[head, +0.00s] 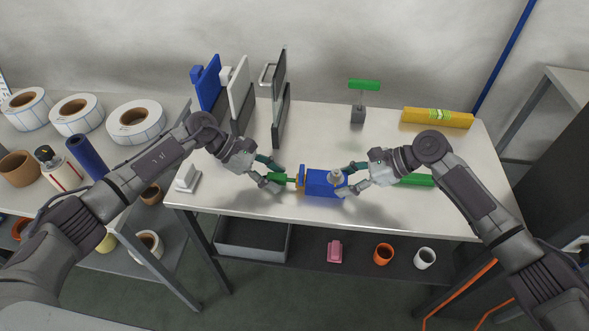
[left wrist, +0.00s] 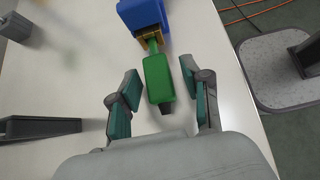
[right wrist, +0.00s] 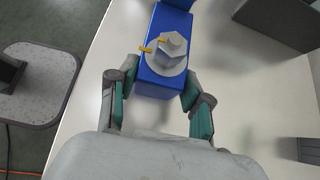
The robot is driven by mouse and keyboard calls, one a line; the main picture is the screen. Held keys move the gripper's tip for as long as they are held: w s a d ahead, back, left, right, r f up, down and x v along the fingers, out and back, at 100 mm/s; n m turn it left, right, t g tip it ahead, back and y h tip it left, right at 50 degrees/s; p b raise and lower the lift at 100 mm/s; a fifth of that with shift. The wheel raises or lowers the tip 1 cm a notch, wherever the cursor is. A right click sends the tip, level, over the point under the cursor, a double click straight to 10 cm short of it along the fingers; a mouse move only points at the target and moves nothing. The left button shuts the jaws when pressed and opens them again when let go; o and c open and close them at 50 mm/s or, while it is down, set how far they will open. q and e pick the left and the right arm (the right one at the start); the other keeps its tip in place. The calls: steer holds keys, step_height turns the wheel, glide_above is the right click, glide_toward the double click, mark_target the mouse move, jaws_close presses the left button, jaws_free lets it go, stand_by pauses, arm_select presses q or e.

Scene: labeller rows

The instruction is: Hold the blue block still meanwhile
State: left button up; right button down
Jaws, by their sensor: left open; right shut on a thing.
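The blue block (head: 322,186) lies on the white table near its front edge. It has a grey knob (right wrist: 172,50) on top and a brass-coloured fitting (left wrist: 152,38) at its left end. My right gripper (head: 345,180) is shut on the right end of the blue block, with a finger on each side in the right wrist view (right wrist: 154,103). A green handle (left wrist: 157,80) on a thin stem joins the fitting. My left gripper (head: 273,174) is open, its fingers on either side of the green handle and apart from it in the left wrist view (left wrist: 160,88).
Upright panels (head: 240,88) stand at the back left of the table. A small stand with a green top (head: 364,85) and a yellow box (head: 437,117) are at the back. A green bar (head: 416,180) lies beside my right gripper. A white piece (head: 187,178) sits at the left edge.

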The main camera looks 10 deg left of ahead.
mark_target(253, 182)
arm_select(q)
jaws_close()
arm_select(e)
steer(key=shift+f, duration=0.2)
steer(key=shift+d, duration=0.1)
arm_select(q)
steer(key=shift+a, duration=0.15)
steer(key=shift+a, duration=2.6)
arm_select(e)
steer(key=c, duration=0.7)
jaws_free()
arm_select(q)
steer(key=shift+w+f, duration=0.1)
arm_select(e)
steer(key=o, duration=0.3)
steer(key=shift+w, duration=0.1)
steer(key=shift+r, duration=0.15)
